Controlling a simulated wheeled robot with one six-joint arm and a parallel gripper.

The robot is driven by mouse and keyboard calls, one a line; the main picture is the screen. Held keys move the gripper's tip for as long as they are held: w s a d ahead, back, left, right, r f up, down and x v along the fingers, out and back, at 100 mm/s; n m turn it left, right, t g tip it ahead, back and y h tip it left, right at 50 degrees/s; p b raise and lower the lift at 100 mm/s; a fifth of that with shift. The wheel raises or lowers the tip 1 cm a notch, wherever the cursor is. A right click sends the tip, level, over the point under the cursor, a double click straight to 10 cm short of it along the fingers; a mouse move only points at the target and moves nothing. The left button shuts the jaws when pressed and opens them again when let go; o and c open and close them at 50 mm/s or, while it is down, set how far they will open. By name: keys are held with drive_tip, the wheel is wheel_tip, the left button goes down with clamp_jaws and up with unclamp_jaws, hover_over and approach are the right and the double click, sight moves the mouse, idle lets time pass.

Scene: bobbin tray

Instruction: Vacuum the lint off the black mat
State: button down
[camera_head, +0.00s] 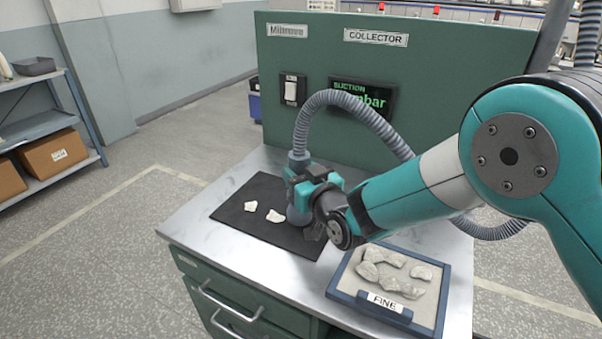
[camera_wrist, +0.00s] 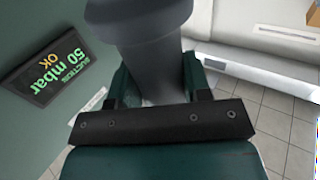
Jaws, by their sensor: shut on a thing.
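My gripper (camera_head: 312,184) is shut on the grey vacuum nozzle (camera_head: 298,216), whose ribbed hose (camera_head: 350,99) arches up and over to the right. The nozzle is upright over the right part of the black mat (camera_head: 262,188); I cannot tell whether its mouth touches the mat. Two white lint pieces lie on the mat left of the nozzle: one further left (camera_head: 252,206) and one nearer it (camera_head: 275,216). Any lint under or behind the nozzle is hidden. In the wrist view the nozzle (camera_wrist: 145,35) sits between the fingers of my gripper (camera_wrist: 155,88).
The green collector panel (camera_head: 420,62) stands behind the mat, with a white switch (camera_head: 291,91) and a suction display (camera_wrist: 48,72) reading 50 mbar OK. A blue-rimmed tray (camera_head: 345,300) labelled FINE, holding several pale clumps, sits at front right. The bench's left side is clear.

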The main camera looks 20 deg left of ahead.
drive_tip(key=a+b, duration=0.2)
drive_tip(key=a, duration=0.4)
drive_tip(key=shift+a+b, duration=0.25)
drive_tip(key=shift+b, duration=0.05)
drive_tip(key=shift+s, duration=0.1)
idle(0.8)
drive_tip(key=a+b, duration=0.5)
drive_tip(key=a, duration=0.2)
drive_tip(key=shift+w+a, duration=0.3)
drive_tip(key=shift+w, duration=0.1)
idle(1.0)
